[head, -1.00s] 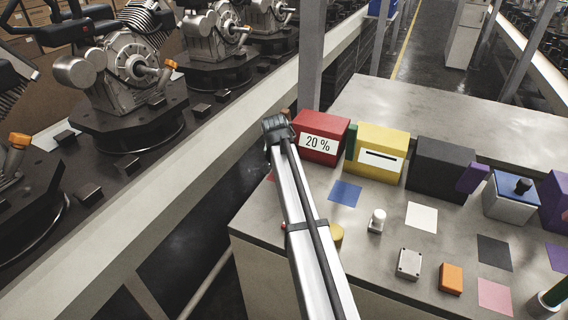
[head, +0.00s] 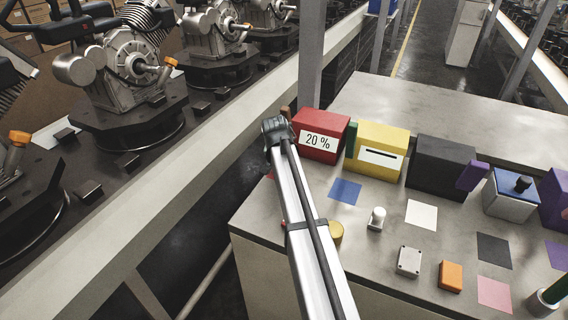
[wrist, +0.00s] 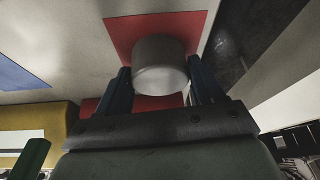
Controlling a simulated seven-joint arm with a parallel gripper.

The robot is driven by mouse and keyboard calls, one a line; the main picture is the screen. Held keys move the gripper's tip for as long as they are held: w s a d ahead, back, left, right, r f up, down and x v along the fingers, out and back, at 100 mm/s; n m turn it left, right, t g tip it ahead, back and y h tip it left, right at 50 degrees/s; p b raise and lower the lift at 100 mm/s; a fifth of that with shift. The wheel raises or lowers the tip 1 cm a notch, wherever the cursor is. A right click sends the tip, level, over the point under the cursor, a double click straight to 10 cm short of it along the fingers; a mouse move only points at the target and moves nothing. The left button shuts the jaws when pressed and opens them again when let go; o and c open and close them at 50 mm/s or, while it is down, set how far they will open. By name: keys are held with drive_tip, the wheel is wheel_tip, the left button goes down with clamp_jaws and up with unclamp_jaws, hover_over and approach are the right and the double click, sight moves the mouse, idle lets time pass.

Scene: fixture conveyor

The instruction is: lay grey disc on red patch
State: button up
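The grey disc (wrist: 160,66) shows in the wrist view, between the two fingertips of my gripper (wrist: 160,80). Both fingers touch its sides, so the gripper looks shut on it. The red patch (wrist: 124,34) lies behind the disc, and the disc overlaps its middle. I cannot tell whether the disc touches the patch or is just above it. In the head view my arm hides the disc and nearly all of the patch; a sliver of the patch (head: 270,177) shows left of the arm.
A red box marked 20 % (head: 319,136), a yellow box (head: 377,139) and a black box (head: 440,168) stand behind. The bench edge is close on the left.

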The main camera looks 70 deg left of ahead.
drive_tip(key=o, duration=0.4)
